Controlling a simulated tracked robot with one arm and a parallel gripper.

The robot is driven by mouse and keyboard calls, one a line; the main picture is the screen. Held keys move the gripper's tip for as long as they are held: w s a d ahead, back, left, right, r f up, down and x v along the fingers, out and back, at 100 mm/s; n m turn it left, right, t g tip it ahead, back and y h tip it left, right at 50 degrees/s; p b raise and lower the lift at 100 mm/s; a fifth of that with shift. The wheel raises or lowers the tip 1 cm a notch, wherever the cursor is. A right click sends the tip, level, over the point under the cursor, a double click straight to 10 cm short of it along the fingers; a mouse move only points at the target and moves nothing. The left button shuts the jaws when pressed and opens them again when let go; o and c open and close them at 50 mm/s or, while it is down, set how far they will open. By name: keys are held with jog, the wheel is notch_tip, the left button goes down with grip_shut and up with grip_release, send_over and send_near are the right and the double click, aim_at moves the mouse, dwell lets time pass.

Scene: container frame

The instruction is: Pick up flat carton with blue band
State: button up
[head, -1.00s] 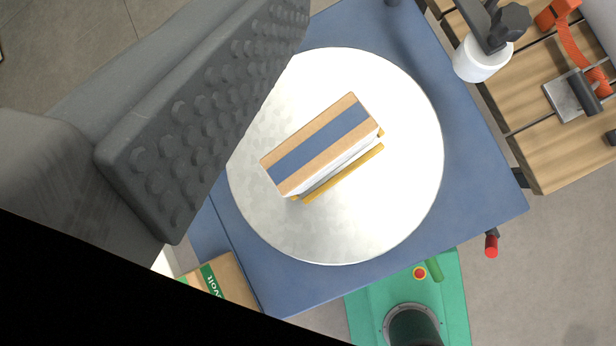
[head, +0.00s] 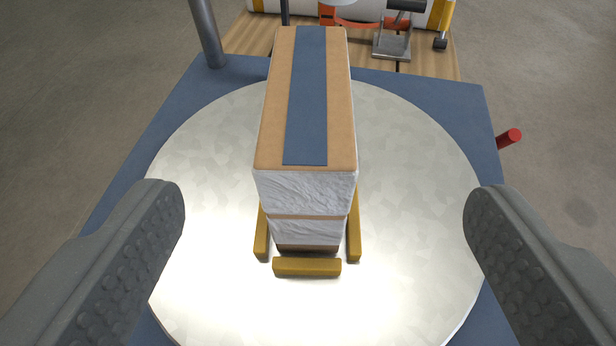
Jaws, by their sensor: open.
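The flat carton with the blue band (head: 345,90) is tan on top, with a blue stripe along its length and a white wrinkled near side. It appears to lie on top of another white-sided piece (head: 306,232), on a round metal plate (head: 420,190). Yellow strips (head: 307,267) edge the foot of the stack on the near side and both flanks. My gripper (head: 322,215) is open, with one studded grey finger at the left and one at the right. The stack stands between and beyond the fingers, and neither finger touches it.
The round plate sits on a blue table (head: 225,85). A grey post (head: 206,35) rises at the table's far left corner. A red-tipped handle (head: 509,138) sticks out at the right edge. A wooden slatted surface (head: 430,63) with clamps lies beyond. The plate beside the stack is clear.

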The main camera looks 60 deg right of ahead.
aim_at(311, 101)
jog(key=b+x, duration=0.1)
jog(key=x, duration=0.7)
jog(key=shift+w+d, duration=0.1)
jog(key=shift+d, duration=0.15)
jog(key=x, duration=0.1)
jog(key=b+x, duration=0.1)
jog(key=x, duration=0.2)
jog(key=shift+w+a+f, duration=0.1)
jog(key=shift+w+f, duration=0.2)
jog(key=shift+f, duration=0.1)
jog(key=shift+w+d+f, duration=0.1)
jog(key=shift+w+d, duration=0.05)
jog(key=shift+d, duration=0.2)
jog(key=c, duration=1.7)
